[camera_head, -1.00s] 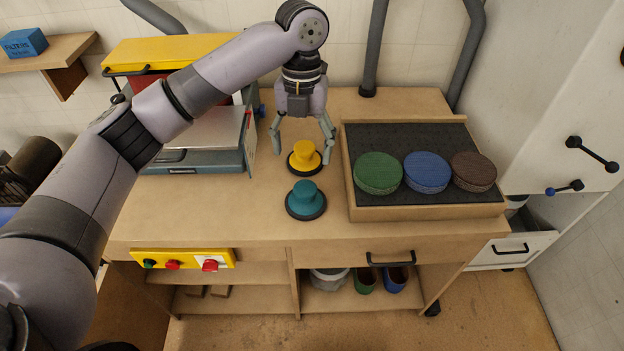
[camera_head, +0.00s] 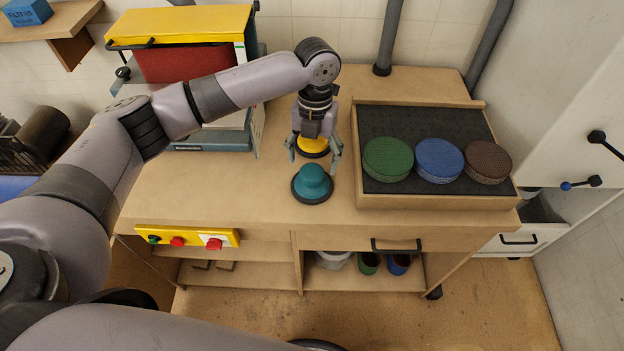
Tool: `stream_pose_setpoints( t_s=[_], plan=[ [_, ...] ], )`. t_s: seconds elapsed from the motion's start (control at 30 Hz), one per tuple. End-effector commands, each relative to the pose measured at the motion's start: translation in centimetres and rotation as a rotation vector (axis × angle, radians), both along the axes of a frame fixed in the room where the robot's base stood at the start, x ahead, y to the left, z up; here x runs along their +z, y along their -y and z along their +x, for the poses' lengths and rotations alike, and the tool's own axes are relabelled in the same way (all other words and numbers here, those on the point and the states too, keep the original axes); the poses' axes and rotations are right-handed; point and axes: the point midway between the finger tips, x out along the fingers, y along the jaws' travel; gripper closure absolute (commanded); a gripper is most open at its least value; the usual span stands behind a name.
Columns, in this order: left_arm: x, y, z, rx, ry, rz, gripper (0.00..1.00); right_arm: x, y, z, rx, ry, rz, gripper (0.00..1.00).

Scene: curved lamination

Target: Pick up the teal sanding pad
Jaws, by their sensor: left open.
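The teal sanding pad (camera_head: 312,181), a round knob on a dark disc base, stands upright on the wooden bench top (camera_head: 230,195), near the front edge. My left gripper (camera_head: 314,157) points down just behind and above it, with its fingers spread apart and empty. A yellow sanding pad (camera_head: 313,146) stands behind the teal one, partly hidden by my gripper. The teal pad lies apart from the yellow one. My right gripper is not in view; a grey arm link of mine crosses the bottom of the picture.
A shallow tray (camera_head: 440,201) at the right holds green (camera_head: 387,159), blue (camera_head: 439,160) and brown (camera_head: 488,162) discs. A machine with a yellow lid (camera_head: 180,24) stands at the back left. The bench is clear left of the teal pad.

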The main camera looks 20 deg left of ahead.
Motion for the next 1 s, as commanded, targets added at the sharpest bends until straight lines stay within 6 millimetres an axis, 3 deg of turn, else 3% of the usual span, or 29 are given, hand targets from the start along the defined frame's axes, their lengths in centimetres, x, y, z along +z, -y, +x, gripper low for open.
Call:
stream_pose_setpoints(
  t_s=[0.1,0.4,0.67,1.0],
  plan=[
    [-0.9,0.0,-0.1,0.001,-0.002,0.001,0.30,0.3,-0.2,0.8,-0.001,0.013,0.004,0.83],
    [-4.9,0.0,-0.6,0.001,-0.001,0.001,0.30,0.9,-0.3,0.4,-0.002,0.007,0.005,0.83],
    [-5.3,0.0,-0.6,0.000,0.001,0.001,0.30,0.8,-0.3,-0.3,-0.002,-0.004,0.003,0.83],
    [-5.3,0.0,-0.6,0.000,0.001,0.001,0.51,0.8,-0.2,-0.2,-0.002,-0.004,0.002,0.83]
  ],
)
